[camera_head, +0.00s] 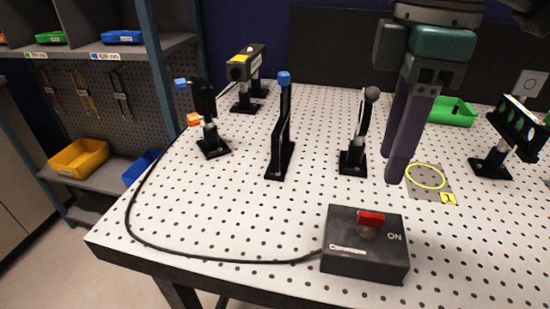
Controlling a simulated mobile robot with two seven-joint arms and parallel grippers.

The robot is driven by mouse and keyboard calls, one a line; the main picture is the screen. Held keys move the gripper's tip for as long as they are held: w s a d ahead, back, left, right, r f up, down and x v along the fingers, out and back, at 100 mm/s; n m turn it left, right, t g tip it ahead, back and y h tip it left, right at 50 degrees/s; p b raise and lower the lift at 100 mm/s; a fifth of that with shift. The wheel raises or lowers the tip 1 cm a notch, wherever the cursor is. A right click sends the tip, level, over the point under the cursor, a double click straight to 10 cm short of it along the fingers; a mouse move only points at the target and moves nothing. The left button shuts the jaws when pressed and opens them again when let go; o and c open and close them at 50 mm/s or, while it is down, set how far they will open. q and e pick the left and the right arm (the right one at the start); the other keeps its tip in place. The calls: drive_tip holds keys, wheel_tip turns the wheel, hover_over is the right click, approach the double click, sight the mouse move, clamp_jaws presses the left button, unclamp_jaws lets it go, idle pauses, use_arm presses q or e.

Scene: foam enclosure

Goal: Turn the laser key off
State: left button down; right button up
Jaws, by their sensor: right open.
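The laser controller (365,254) is a black box at the front of the perforated optical table, with "ON" printed at its right. Its red key (371,218) stands up from a round lock on the top, with its flat handle lying roughly sideways in the picture. My right gripper (395,168) points down with two long purple fingers, above and behind the box and apart from the key. It is open, and nothing shows between its fingers. My left gripper is not in view.
Black optic mounts (281,135) stand across the middle of the table (240,210), and a laser head (243,66) stands at the back left. A black cable loops left from the box. A green tray (452,112) lies behind my right gripper. The front left is mostly clear.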

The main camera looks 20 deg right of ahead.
sight(372, 214)
drive_tip(key=shift+w+d+f, duration=0.1)
drive_tip(key=shift+f, duration=0.55)
wheel_tip(372, 214, down, 9)
drive_tip(key=shift+r+b, duration=0.2)
drive_tip(key=shift+b, duration=0.15)
clamp_jaws()
